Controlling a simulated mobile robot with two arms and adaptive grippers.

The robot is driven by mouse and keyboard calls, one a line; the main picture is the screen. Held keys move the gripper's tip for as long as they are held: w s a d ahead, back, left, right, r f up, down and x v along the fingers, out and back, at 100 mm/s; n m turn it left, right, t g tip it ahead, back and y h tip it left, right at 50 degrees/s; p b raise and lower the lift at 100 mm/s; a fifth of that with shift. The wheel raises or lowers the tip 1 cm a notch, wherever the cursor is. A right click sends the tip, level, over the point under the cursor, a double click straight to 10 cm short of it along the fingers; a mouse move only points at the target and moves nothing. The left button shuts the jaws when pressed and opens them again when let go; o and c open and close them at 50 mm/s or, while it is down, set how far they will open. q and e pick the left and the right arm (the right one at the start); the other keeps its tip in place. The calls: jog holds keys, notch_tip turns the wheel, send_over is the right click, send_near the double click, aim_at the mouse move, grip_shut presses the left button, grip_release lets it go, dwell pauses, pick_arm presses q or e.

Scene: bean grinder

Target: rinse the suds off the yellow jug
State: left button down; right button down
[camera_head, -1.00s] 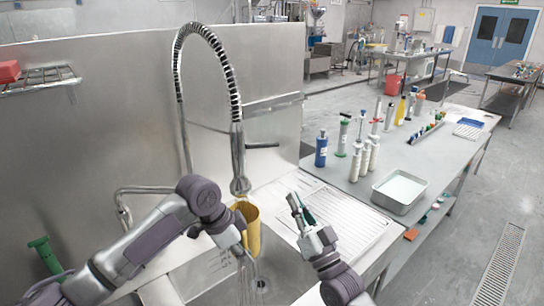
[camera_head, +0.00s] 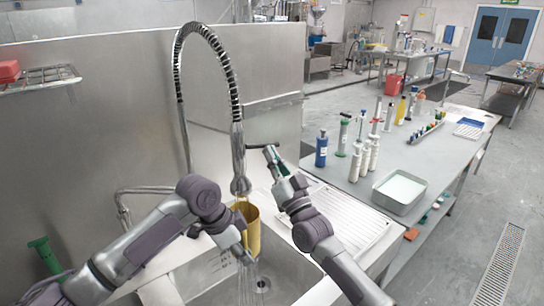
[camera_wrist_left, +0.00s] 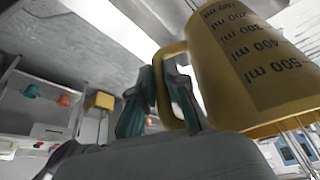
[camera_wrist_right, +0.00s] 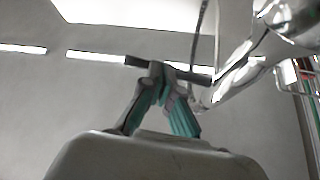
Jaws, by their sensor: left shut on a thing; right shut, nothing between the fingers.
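The yellow jug (camera_head: 252,228) is in the sink under the tap's spray head (camera_head: 240,183). Water streams (camera_head: 246,285) fall below it, and thin streams run off its rim in the left wrist view. My left gripper (camera_wrist_left: 168,85) is shut on the jug's handle (camera_wrist_left: 170,60); the ml marks on the jug (camera_wrist_left: 262,60) face that camera. I cannot make out suds. My right gripper (camera_head: 271,156) is shut and empty, its fingertips at the tap's dark lever (camera_head: 256,146). In the right wrist view the lever (camera_wrist_right: 195,77) passes at the fingertips; I cannot tell if they touch.
The ribbed drainboard (camera_head: 345,225) right of the sink is clear. Beyond it, the bench holds a metal tray (camera_head: 400,192), a blue bottle (camera_head: 321,150) and several other bottles. The curved tap hose (camera_head: 178,95) stands close to both arms.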

jog(key=shift+r+y, duration=0.1)
jog(key=shift+y, duration=0.2)
jog(key=shift+w+d+r+n+g+y, duration=0.15)
jog(key=shift+r+n+y, duration=0.15)
jog(key=shift+n, duration=0.25)
jog(key=shift+w+r+n+g+y, duration=0.15)
jog(key=shift+r+n+y, duration=0.1)
jog(key=shift+n, duration=0.3)
